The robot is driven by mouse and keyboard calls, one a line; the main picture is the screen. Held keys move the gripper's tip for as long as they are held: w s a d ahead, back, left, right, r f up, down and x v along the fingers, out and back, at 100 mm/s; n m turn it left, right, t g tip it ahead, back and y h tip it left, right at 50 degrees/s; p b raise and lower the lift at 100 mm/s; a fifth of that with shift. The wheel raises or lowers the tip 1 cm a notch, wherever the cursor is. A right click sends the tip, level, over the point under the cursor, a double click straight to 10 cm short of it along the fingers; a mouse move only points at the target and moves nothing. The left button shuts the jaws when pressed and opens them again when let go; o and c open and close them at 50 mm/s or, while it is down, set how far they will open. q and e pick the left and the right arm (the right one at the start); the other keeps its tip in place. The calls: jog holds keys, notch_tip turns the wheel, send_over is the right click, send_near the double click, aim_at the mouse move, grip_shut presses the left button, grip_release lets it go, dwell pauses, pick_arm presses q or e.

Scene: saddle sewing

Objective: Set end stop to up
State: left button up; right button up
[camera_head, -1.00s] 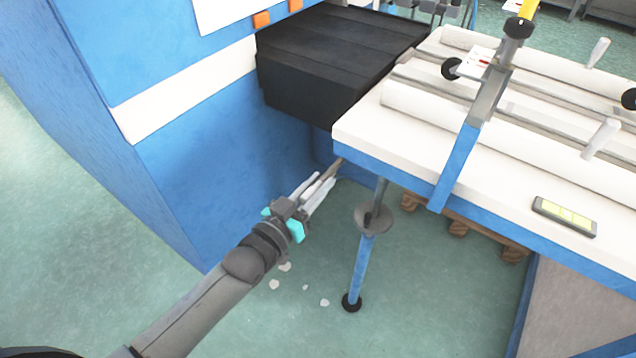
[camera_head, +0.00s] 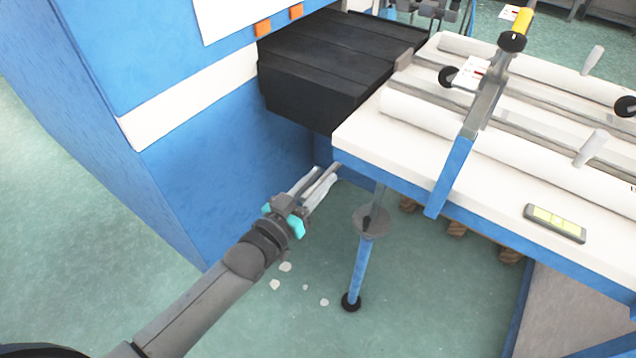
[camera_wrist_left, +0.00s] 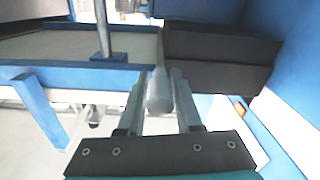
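A pale grey handle (camera_wrist_left: 158,96) on a thin rod sits below the near left corner of the white-topped table. No label shows whether it belongs to the end stop. My left gripper (camera_head: 323,180) is at this handle, beside the blue machine wall. In the left wrist view my left gripper (camera_wrist_left: 157,92) has one finger on each side of the handle. The handle nearly fills the space between the fingers, and firm contact is not clear. A grey and blue bracket (camera_head: 470,135) with a yellow-topped knob (camera_head: 516,32) stands across the table. My right gripper is not in view.
The white table (camera_head: 390,150) has pale rollers and a small grey device (camera_head: 555,223). A blue leg (camera_head: 359,270) with a round plate stands right of my gripper. The blue machine (camera_head: 220,170) and a black box (camera_head: 330,75) are close behind. Floor is open at front left.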

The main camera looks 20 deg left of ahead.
pick_arm(q)
jog(key=o, duration=0.3)
jog(key=shift+f, duration=0.2)
jog(key=shift+s, duration=0.1)
jog(key=shift+s+f, duration=0.1)
jog(key=shift+s+a, duration=0.1)
jog(key=shift+s, duration=0.15)
jog(key=p+v, duration=0.2)
jog(key=v, duration=0.6)
jog(key=p, duration=0.2)
send_near(303, 201)
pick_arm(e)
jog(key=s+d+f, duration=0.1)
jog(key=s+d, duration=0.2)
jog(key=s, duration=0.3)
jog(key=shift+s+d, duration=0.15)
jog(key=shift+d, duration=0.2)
